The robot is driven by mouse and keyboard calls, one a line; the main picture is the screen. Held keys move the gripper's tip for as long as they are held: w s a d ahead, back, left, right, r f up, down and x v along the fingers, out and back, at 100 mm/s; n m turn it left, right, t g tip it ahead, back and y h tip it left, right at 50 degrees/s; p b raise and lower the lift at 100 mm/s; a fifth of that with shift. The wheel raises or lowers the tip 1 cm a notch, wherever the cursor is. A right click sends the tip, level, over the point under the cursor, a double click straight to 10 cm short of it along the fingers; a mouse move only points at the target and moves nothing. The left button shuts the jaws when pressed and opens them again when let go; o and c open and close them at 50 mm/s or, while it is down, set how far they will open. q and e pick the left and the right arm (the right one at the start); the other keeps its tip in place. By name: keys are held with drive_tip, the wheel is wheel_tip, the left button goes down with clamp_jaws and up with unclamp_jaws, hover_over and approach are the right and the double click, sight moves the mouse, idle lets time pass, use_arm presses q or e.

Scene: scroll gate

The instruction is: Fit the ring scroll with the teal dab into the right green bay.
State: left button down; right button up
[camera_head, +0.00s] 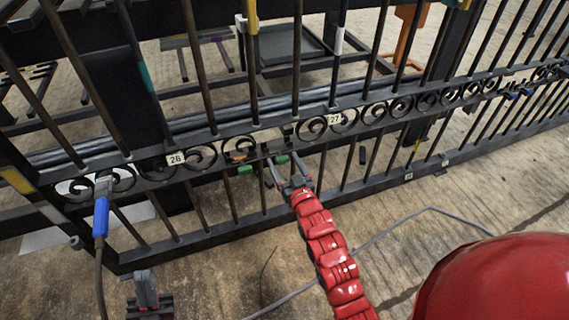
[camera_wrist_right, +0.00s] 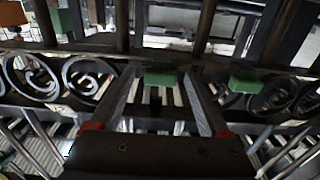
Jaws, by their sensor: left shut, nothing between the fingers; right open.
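The gate's middle rail holds a row of dark scrolls (camera_head: 205,157). Green blocks mark a stretch of rail; one green block (camera_head: 245,170) is at the left and another (camera_head: 282,159) at my right gripper. My right gripper (camera_head: 281,162) is open and empty at the rail. In the right wrist view its fingers (camera_wrist_right: 157,76) lie either side of a green block (camera_wrist_right: 160,79), with another green block (camera_wrist_right: 246,83) to the right. I cannot pick out the teal-dabbed ring scroll. My left gripper (camera_head: 147,290) is shut and empty, low at the left, apart from the gate.
Tags 28 (camera_head: 176,158) and 27 (camera_head: 335,119) sit on the rail. A blue-handled tool (camera_head: 101,215) hangs at the left with a cable. An orange piece (camera_head: 239,155) is on the rail. Upright bars (camera_head: 198,65) crowd the space; the floor (camera_head: 440,235) in front is mostly clear.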

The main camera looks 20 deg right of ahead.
clamp_jaws()
idle(1.3)
